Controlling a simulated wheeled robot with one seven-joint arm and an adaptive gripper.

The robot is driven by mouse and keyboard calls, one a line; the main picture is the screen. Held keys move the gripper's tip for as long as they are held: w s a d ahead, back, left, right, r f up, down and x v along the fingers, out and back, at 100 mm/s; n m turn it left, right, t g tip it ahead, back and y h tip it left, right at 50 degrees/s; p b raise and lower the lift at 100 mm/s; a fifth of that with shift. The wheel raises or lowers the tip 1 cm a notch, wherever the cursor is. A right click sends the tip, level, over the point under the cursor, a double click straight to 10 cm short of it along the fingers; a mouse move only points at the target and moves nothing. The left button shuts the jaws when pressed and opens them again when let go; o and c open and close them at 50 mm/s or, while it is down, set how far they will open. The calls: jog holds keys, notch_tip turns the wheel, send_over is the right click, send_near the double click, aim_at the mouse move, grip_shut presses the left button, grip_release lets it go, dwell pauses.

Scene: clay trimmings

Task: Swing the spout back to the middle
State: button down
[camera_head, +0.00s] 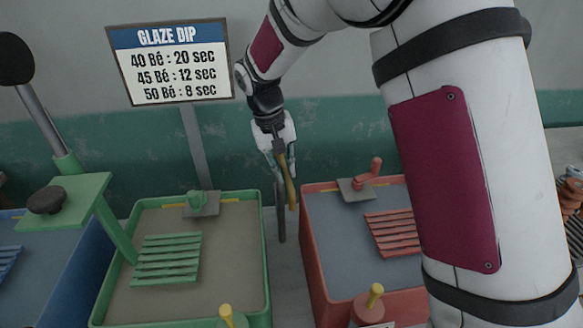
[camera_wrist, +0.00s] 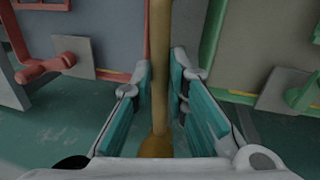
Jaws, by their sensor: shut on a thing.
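The spout is a brass-coloured rod (camera_head: 291,188), which shows between my gripper's fingers. In the wrist view the spout (camera_wrist: 160,50) runs up the picture between the two teal finger pads, with a rounded brass end (camera_wrist: 156,147) near the bottom. My gripper (camera_head: 280,168) points down and is shut on the spout; its fingers also show in the wrist view (camera_wrist: 162,75). The spout lies over the narrow gap between the green tank (camera_head: 266,270) and the red tank (camera_head: 312,262). Part of the spout is hidden by the fingers.
A dark grey post (camera_head: 281,215) stands in the gap below my gripper. A glaze sign (camera_head: 170,62) stands behind the green tank. A green arm with a dark knob (camera_head: 46,200) rises at the left. My own arm hides much of the right side.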

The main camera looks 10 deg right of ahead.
jog(key=shift+a+m, duration=0.35)
jog(key=shift+m, duration=0.05)
jog(key=c, duration=1.6)
grip_release()
jog(key=shift+o, duration=0.2)
notch_tip(320, 180, up, 12)
jog(key=a, duration=0.2)
jog(key=shift+a, duration=0.25)
